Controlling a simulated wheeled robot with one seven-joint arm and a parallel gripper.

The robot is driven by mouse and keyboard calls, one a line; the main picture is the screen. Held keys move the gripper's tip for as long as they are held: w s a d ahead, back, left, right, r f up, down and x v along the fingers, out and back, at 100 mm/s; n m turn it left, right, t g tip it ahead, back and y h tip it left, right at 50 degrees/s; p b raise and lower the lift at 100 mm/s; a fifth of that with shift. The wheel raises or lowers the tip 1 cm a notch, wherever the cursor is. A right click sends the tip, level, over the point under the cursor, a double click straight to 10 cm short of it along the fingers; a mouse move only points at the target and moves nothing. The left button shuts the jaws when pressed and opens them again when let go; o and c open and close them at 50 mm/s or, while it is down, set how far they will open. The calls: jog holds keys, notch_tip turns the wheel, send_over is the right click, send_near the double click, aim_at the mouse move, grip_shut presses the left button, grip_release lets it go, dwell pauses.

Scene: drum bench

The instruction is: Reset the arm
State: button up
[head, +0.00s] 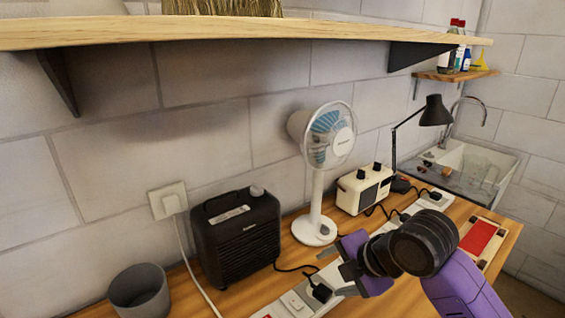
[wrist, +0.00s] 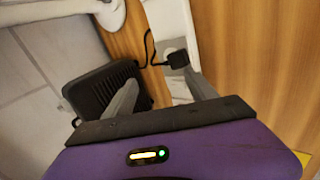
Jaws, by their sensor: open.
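My gripper (head: 341,270) is purple and dark grey and hangs over the bench in the head view, above the white power strip and right of the black heater. In the wrist view my gripper (wrist: 163,92) shows two grey fingers spread apart with nothing between them. The fingers are clear of the black plug (wrist: 178,59) in the strip. My wrist and forearm hide part of the bench at the lower right of the head view.
A black heater (head: 236,240), white fan (head: 316,228), cream box (head: 362,190) and black lamp (head: 435,112) stand along the wall. A grey pot (head: 139,291) is at the left. A wooden shelf (head: 230,29) overhangs the bench. A sink (head: 470,165) is at the far right.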

jog(key=w+a+r+m+t+y, duration=0.2)
jog(key=w+r+m+t+y, duration=0.1)
jog(key=r+m+t, duration=0.85)
jog(key=s+d+f+m+g+h, duration=0.1)
jog(key=s+f+m, duration=0.3)
jog(key=s, duration=1.1)
jog(key=s+d+f+m+g+h, duration=0.1)
jog(key=s+d+f+m+h, duration=0.2)
jog(key=s, duration=1.2)
jog(key=s+d+f+m+g+h, duration=0.1)
jog(key=s+d+f+m+h, duration=0.2)
jog(key=s+f, duration=0.6)
jog(key=s+d+m, duration=0.1)
jog(key=s+m, duration=0.1)
jog(key=s, duration=0.4)
jog(key=shift+s, duration=0.2)
